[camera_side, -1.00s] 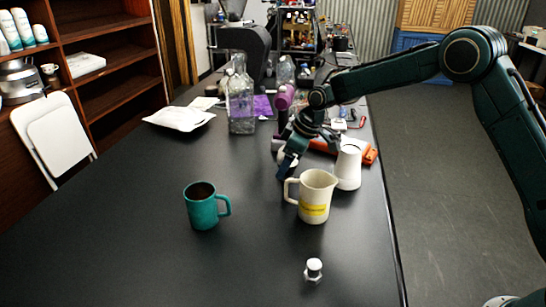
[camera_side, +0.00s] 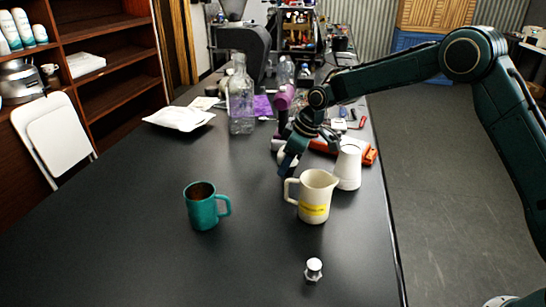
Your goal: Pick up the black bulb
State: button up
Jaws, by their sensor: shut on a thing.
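My gripper (camera_side: 286,166) is in the middle of the black table, behind the handle of the cream pitcher and pointing down. It is shut on a small dark thing that seems to be the black bulb. The fingers and wrist hide most of it, so its outline is not clear. I cannot tell whether it touches the table.
The cream pitcher (camera_side: 315,199) with a yellow label and a white cone-shaped vessel (camera_side: 348,166) stand close to the gripper's right. A teal mug (camera_side: 202,207) is front left, a small metal piece (camera_side: 313,269) in front. A glass bottle (camera_side: 241,98) stands behind left.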

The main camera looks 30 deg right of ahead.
jog(key=shift+r, duration=0.15)
notch_tip(320, 180, up, 20)
dwell(0.7)
jog(key=shift+d, duration=0.15)
dwell(0.4)
